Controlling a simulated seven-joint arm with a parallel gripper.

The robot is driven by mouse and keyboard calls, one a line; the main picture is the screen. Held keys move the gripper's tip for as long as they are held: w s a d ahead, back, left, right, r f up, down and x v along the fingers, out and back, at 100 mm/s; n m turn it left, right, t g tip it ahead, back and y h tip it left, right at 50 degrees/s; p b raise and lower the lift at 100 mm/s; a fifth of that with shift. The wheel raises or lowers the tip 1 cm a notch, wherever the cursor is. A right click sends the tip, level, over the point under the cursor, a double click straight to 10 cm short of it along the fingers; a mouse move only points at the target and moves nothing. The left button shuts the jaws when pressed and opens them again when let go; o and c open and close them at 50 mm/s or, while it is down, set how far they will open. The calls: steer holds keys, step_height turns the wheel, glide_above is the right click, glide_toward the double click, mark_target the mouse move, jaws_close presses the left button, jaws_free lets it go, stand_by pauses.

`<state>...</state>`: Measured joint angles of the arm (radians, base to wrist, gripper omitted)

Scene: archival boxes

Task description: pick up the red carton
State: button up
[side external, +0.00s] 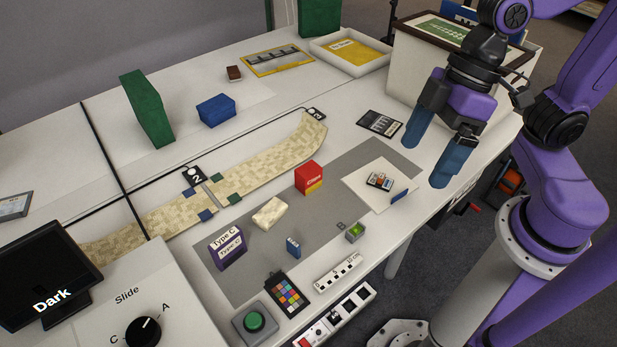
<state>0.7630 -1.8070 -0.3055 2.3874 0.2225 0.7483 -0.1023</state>
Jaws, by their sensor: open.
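The red carton (308,178) is a small box with a yellow lower band and white lettering. It stands upright on the grey mat (262,228), left of a white square sheet. My gripper (424,162) is to the right of the carton, above the right part of the table. Its two blue fingers point down and are spread apart, with nothing visible between them. The carton is well clear of the fingers, and its far sides are hidden.
A cream block (269,213), a purple box (227,249), a small blue box (293,246) and a green-topped cube (355,232) stand near the carton. A patterned strip (270,155) curves behind it. A large white box (405,65) stands at the back right.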

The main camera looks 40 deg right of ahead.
steer(key=w+a+m+t+y, duration=0.2)
steer(key=w+a+y, duration=0.1)
steer(key=w+a, duration=0.35)
steer(key=m+t+h, duration=0.7)
steer(key=m+t, duration=0.3)
steer(key=t, duration=0.1)
glide_above(314, 174)
steer(key=shift+n, duration=0.3)
steer(key=f, duration=2.9)
steer(key=shift+s+f, duration=0.25)
steer(key=shift+s, duration=0.1)
steer(key=shift+w+f, duration=0.2)
steer(key=shift+f, duration=0.1)
steer(key=shift+x, duration=2.3)
steer(key=shift+r, duration=0.1)
steer(key=c, duration=1.1)
